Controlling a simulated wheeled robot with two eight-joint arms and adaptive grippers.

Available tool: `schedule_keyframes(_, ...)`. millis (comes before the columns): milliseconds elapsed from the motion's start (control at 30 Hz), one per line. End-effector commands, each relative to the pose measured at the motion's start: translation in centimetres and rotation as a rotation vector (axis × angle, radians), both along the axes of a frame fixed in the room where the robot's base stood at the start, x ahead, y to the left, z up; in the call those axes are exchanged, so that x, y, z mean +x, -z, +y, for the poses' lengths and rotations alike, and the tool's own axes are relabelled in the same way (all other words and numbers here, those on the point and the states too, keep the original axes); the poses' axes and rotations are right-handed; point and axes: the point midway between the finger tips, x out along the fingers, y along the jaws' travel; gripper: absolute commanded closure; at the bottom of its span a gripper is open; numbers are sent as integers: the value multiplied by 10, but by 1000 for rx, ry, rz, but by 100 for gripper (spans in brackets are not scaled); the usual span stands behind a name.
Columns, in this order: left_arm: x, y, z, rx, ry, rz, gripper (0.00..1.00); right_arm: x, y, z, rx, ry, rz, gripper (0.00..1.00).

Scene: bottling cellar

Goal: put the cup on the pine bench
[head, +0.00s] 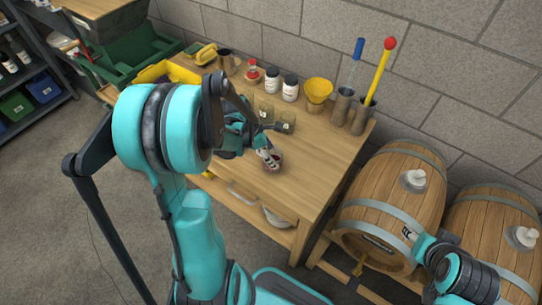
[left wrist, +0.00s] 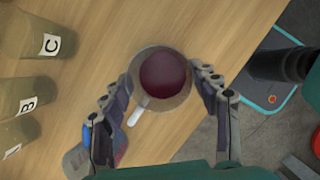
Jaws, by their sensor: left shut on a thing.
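The cup (left wrist: 163,78) is pale and round with a light handle and holds dark red liquid. It looks upright. My left gripper (left wrist: 165,98) has a finger on each side of it and is shut on it. The pine bench (head: 325,150) lies below; its bare top also shows in the left wrist view (left wrist: 105,35). In the head view my left gripper (head: 268,157) is over the bench's front part and mostly hides the cup. I cannot tell whether the cup touches the bench. My right gripper (head: 410,234) is small at the lower right, in front of a barrel.
Lettered jars (left wrist: 30,95) stand left of the cup in the left wrist view. Bottles (head: 290,87), a yellow funnel (head: 318,92) and metal tubes with tools (head: 361,115) line the bench's back. Barrels (head: 385,200) stand to the right. The bench's right front top is clear.

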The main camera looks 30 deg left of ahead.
Motion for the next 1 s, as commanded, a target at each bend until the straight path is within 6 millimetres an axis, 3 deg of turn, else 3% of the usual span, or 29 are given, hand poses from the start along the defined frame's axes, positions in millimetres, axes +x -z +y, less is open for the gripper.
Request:
schedule_keyframes(367,0,6,0,0,0,0,71,0,5,0,0,0,0,55)
schedule_keyframes(400,0,4,0,0,0,0,29,0,3,0,0,0,0,55)
schedule_keyframes(467,0,4,0,0,0,0,18,0,3,0,0,0,0,55)
schedule_keyframes(833,0,-1,0,0,0,0,18,0,-1,0,0,0,0,55)
schedule_keyframes(1000,-7,-27,8,0,-2,1,18,0,-12,0,0,0,0,55)
